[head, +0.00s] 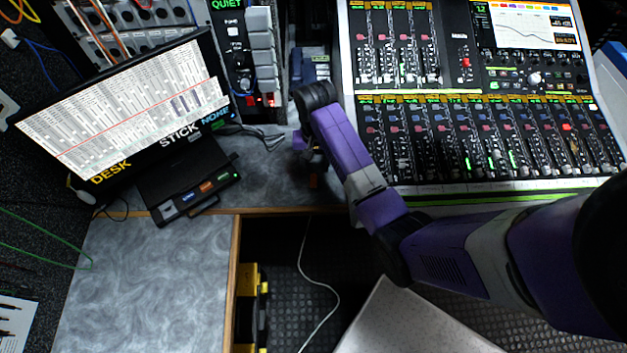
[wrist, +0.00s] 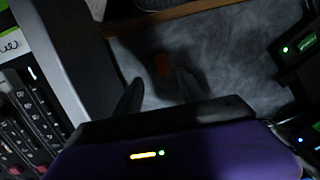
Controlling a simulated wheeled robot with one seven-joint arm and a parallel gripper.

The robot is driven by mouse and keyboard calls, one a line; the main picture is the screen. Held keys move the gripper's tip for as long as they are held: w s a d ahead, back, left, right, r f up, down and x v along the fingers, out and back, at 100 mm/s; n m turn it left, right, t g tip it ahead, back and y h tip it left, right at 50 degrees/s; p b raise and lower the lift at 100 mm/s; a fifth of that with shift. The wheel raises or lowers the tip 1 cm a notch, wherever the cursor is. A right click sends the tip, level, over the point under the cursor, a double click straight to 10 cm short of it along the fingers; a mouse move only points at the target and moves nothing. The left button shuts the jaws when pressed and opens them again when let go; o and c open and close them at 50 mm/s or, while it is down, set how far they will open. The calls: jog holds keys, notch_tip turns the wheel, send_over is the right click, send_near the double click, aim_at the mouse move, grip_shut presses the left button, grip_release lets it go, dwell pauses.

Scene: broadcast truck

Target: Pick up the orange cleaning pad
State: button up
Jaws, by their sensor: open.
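The orange cleaning pad (wrist: 161,63) is a small, dim orange patch lying on the grey marbled desktop in the wrist view. It lies just beyond my fingertips, about in line with the space between them. In the head view a bit of orange (head: 313,182) shows at the desk's front edge, mostly hidden by my gripper and arm. My gripper (wrist: 159,84) is open and empty, its two dark fingers apart and pointing at the pad. In the head view my gripper (head: 311,160) is above the desk, left of the mixing console.
The mixing console (head: 480,140) stands close on the right. A laptop-like screen (head: 125,110) and a black box with lit buttons (head: 195,190) are on the left. The grey desktop (head: 150,280) has clear room at front left. A white cable (head: 318,285) hangs below the edge.

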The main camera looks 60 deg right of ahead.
aim_at(313, 179)
jog(key=f, duration=0.7)
jog(key=shift+a+f+p, duration=0.15)
jog(key=shift+a+p, duration=0.15)
jog(key=shift+p, duration=0.05)
grip_shut()
